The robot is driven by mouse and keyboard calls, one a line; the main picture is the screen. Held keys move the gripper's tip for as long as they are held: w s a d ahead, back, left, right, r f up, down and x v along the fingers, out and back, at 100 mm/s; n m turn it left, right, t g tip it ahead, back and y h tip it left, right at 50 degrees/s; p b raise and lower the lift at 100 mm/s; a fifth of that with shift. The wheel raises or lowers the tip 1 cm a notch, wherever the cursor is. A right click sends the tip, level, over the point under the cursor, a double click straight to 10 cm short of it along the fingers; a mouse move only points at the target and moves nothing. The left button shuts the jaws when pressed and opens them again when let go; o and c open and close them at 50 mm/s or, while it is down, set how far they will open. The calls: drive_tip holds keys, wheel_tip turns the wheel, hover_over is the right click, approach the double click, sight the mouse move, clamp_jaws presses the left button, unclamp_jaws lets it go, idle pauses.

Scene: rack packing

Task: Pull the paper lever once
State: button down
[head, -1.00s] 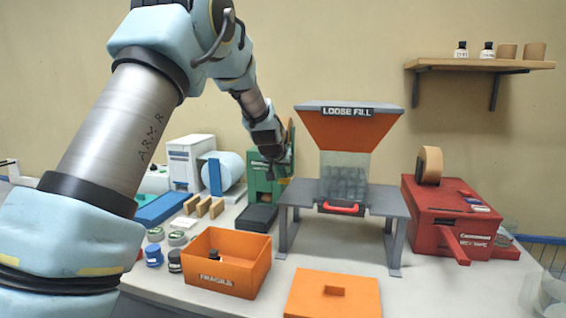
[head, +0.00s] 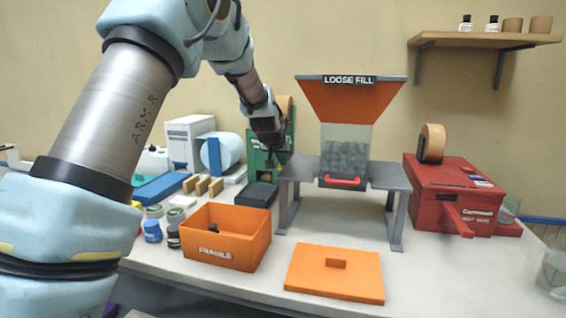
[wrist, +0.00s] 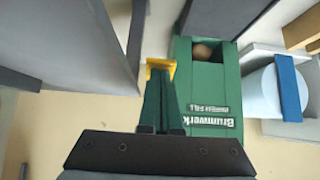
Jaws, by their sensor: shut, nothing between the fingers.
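The green paper-fill machine (head: 257,163) stands at the back of the table, left of the loose-fill stand, with a brown roll (head: 285,105) at its top. In the wrist view the green machine (wrist: 208,105) lies right of my fingers, its lettering upside down. A yellow piece (wrist: 160,64), which looks like the lever's grip, shows at my fingertips; I cannot tell whether they touch it. My gripper (head: 279,164) is at the machine's right front side. In the wrist view my gripper (wrist: 160,80) is shut with nothing between its fingers. The lever's arm is mostly hidden.
The grey loose-fill stand (head: 300,172) with its orange hopper (head: 350,105) is close on the right. A black pad (head: 256,195) lies in front of the machine. An orange fragile box (head: 222,252) and orange lid (head: 335,285) are nearer. A red machine (head: 450,195) is at right.

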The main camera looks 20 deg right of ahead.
drive_tip(key=shift+r, duration=0.1)
drive_tip(key=shift+r+p, duration=0.5)
drive_tip(key=shift+r, duration=0.15)
drive_tip(key=r+b+v, duration=0.1)
drive_tip(key=v, duration=1.2)
drive_tip(key=shift+w+d, duration=0.3)
drive_tip(key=shift+a, duration=0.1)
